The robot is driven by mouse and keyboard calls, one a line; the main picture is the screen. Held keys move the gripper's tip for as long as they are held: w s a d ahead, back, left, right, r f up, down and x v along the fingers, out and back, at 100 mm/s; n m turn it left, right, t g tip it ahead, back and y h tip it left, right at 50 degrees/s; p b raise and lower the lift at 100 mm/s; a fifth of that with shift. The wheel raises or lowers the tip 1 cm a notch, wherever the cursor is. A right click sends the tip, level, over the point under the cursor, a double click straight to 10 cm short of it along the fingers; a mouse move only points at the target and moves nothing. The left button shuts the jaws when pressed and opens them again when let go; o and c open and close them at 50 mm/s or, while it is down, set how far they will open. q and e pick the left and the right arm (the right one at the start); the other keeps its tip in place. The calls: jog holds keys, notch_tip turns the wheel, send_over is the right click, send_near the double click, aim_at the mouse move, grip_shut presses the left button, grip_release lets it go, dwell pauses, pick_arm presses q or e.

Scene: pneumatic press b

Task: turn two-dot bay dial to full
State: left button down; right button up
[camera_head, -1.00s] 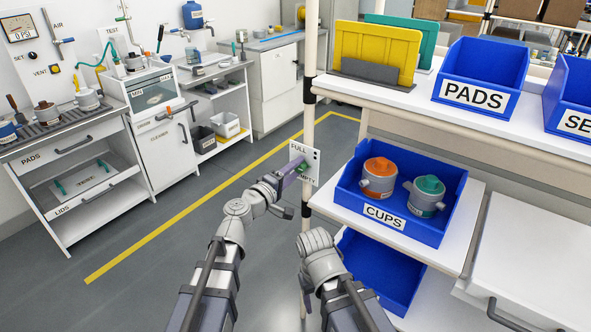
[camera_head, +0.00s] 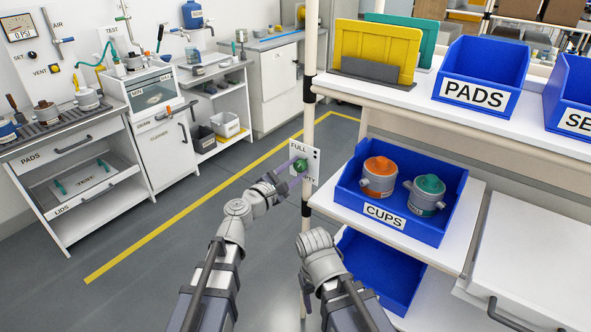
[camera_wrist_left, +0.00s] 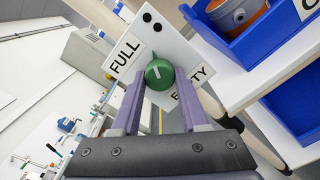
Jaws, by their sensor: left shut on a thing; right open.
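The two-dot bay dial is a green knob (camera_wrist_left: 159,74) with a white mark, set on a white plate (camera_wrist_left: 178,50) with two black dots. The plate reads FULL at upper left and EMPTY at lower right in the left wrist view. In the head view the green knob (camera_head: 302,165) is on the plate fixed to the rack post. My left gripper (camera_wrist_left: 160,88) has its purple fingers shut on the knob from both sides; it also shows in the head view (camera_head: 296,166). My right gripper (camera_head: 305,297) is low beside the rack, open and apart from the plate, its fingers hardly visible.
The cream rack post (camera_head: 307,130) stands right behind the plate. A blue CUPS bin (camera_head: 420,232) with orange and teal pots is close on the right, and a lower blue bin (camera_head: 375,275) is below it. Grey floor is clear to the left.

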pick_arm(q)
jog(key=n, duration=0.5)
jog(key=shift+s+f+n, duration=0.1)
jog(key=shift+n, duration=0.2)
jog(key=shift+d+n, duration=0.1)
jog(key=shift+n, duration=2.1)
jog(key=shift+c, duration=2.1)
grip_release()
